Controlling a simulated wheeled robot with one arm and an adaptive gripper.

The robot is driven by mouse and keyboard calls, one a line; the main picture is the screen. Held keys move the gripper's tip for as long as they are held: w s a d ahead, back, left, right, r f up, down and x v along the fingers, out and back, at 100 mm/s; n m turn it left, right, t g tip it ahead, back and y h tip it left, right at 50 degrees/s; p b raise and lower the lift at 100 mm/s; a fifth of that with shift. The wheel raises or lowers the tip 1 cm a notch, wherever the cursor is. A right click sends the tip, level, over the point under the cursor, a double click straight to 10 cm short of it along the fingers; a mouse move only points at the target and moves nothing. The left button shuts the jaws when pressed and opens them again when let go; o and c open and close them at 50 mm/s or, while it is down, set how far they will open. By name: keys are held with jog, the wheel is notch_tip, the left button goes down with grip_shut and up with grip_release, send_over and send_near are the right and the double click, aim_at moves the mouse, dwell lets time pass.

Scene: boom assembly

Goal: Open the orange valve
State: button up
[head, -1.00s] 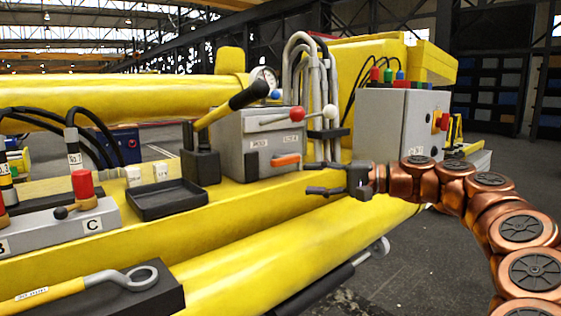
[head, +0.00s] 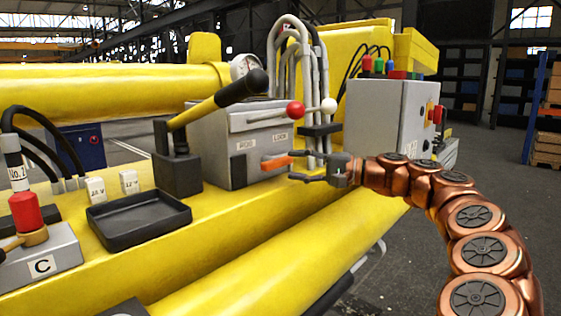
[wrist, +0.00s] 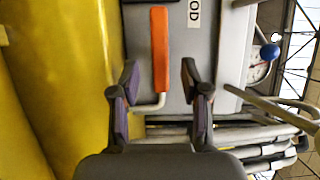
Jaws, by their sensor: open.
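The orange valve handle (head: 277,162) sticks out low on the front of the grey control box (head: 216,157). In the wrist view the orange handle (wrist: 160,50) points away from me, with a bent pale metal stem at its near end. My gripper (head: 298,168) is in front of the box, at the handle's right end in the head view. In the wrist view my gripper (wrist: 160,82) is open, with one finger on each side of the handle's near part. A gap shows on both sides, and I see no contact. How far the handle lies beyond the fingertips is unclear.
A red-knobbed lever (head: 295,109) and a white-knobbed lever (head: 328,105) project above the handle. Grey hoses (head: 290,60) rise behind. A black-and-yellow lever (head: 215,104) and a black tray (head: 150,211) are to the left. The yellow boom (head: 270,245) runs below my gripper.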

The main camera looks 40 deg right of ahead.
aim_at(283, 163)
jog(key=p+x, duration=0.1)
jog(key=x, duration=0.3)
jog(key=shift+w+a, duration=0.2)
jog(key=shift+w, duration=0.05)
grip_shut()
